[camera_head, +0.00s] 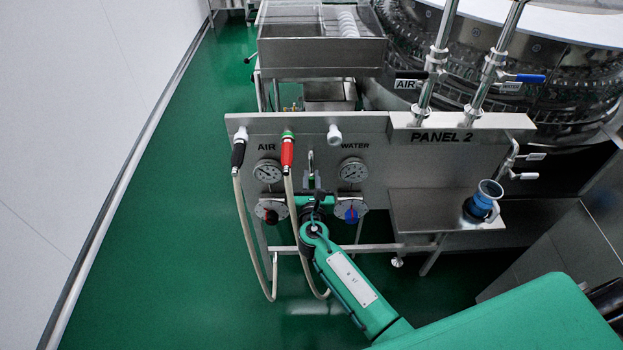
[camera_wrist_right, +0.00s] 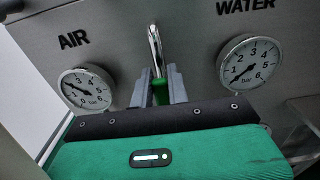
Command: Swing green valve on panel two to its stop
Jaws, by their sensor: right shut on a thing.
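Panel 2 (camera_head: 470,145) is an upright steel board with AIR and WATER labels. Between its two gauges is a green valve; its green handle (camera_wrist_right: 160,91) shows in the right wrist view below a curved chrome piece (camera_wrist_right: 154,45). My right gripper (camera_head: 311,180) is in front of the panel, between the gauges. In the right wrist view its grey fingers (camera_wrist_right: 161,86) stand on both sides of the green handle and are shut on it. The fingers and the gripper body hide much of the valve. My left gripper is not in view.
The AIR gauge (camera_head: 268,172) and WATER gauge (camera_head: 353,171) flank the gripper. Hoses hang from a black nozzle (camera_head: 239,148) and a red nozzle (camera_head: 287,152). A blue-white jug (camera_head: 484,201) stands on the right shelf (camera_head: 425,211).

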